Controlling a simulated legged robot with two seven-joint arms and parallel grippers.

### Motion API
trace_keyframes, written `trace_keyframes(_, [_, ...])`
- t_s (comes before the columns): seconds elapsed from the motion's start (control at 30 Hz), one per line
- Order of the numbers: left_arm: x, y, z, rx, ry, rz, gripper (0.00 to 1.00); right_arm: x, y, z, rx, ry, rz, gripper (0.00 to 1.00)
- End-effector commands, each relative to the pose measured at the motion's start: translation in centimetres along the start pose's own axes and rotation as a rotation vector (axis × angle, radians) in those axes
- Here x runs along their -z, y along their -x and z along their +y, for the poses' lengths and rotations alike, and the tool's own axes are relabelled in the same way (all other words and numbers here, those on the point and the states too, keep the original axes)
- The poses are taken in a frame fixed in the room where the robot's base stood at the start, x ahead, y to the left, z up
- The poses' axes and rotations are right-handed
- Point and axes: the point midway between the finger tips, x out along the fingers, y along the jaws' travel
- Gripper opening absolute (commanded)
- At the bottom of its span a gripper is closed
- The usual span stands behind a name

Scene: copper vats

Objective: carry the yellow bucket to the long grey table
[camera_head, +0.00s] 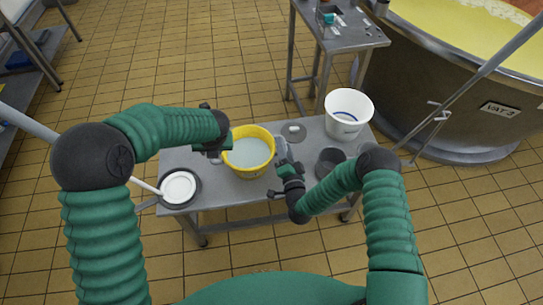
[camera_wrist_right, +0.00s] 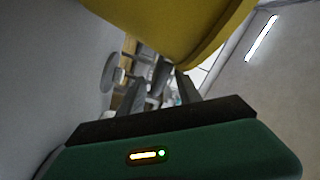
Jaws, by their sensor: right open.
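The yellow bucket (camera_head: 249,164), with pale greyish contents, is at the middle of a grey metal table (camera_head: 222,195). I cannot tell for sure whether it rests on the top. My left gripper (camera_head: 217,148) is at the bucket's left rim; its fingers are too small and hidden to read. My right gripper (camera_head: 281,157) is open close beside the bucket's right side. In the right wrist view the yellow bucket (camera_wrist_right: 185,25) fills the top middle, just beyond the right gripper's spread fingers (camera_wrist_right: 160,90); contact is unclear.
A white bucket (camera_head: 347,107) and a dark grey pot (camera_head: 330,162) stand on the table's right part. A white dish (camera_head: 178,187) is at its left end. A smaller metal table (camera_head: 352,38) and a large vat (camera_head: 450,100) stand behind right.

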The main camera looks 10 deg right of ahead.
Motion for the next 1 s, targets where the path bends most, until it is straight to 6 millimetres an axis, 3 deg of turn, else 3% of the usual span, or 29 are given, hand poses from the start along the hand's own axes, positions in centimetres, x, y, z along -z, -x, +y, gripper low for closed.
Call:
trace_keyframes(0.17, [0.1,0.1,0.0,-0.001,0.000,0.001,0.34,-0.1,2.7,0.1,-0.002,-0.002,-0.004,0.41])
trace_keyframes(0.4, [0.1,0.1,0.0,-0.001,0.000,0.001,0.34,-0.1,8.9,0.1,-0.004,-0.001,-0.004,0.41])
trace_keyframes(0.5, [0.0,0.0,0.0,-0.001,0.000,0.001,0.34,-0.1,10.7,0.1,-0.003,-0.001,-0.003,0.41])
trace_keyframes(0.67, [0.0,0.0,0.0,-0.001,0.000,0.001,0.34,-0.1,11.8,0.1,-0.001,0.000,-0.002,0.41])
trace_keyframes(1.0, [0.0,0.0,0.0,-0.001,0.000,0.001,0.34,-0.1,11.8,0.1,0.000,0.000,-0.001,0.41])
